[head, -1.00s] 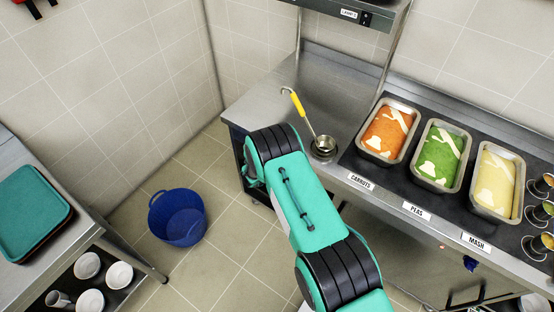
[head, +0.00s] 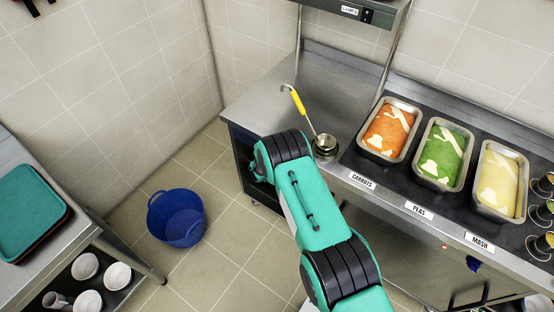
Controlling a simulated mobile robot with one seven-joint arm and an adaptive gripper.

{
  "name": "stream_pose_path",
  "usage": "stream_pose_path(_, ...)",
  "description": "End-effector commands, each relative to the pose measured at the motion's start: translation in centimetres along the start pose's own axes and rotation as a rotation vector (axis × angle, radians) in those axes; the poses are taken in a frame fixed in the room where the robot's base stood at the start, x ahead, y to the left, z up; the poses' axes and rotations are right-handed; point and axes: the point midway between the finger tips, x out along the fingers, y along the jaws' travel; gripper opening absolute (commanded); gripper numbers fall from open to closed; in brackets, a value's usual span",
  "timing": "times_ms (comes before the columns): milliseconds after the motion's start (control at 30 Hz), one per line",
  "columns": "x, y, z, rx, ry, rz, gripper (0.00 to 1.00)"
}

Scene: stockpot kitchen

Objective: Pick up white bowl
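Several white bowls sit on the lower shelf at the bottom left of the head view: one at the back left (head: 85,266), one to its right (head: 117,276) and one in front (head: 88,302). I cannot tell which one the task means. My teal arm reaches up through the middle of the view, far to the right of the bowls. My gripper is not visible; it is hidden beyond or below the arm.
Teal trays (head: 32,212) lie on the left steel table. A mug (head: 55,300) stands beside the bowls. A blue bucket (head: 177,218) stands on the open floor. A yellow-handled ladle (head: 297,101) and the carrots pan (head: 389,130) are on the right counter.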

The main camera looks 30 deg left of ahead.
Motion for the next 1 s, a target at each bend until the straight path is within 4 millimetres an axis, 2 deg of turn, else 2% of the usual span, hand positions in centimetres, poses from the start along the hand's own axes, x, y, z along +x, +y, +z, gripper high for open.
stream_pose_path(367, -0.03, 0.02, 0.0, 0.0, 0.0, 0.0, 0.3)
stream_pose_path(400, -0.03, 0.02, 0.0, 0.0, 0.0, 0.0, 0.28)
stream_pose_path(533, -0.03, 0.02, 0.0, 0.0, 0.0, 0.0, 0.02)
stream_pose_path(567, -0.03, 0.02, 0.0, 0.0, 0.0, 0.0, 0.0)
stream_pose_path(1000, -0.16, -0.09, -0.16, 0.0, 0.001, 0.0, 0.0)
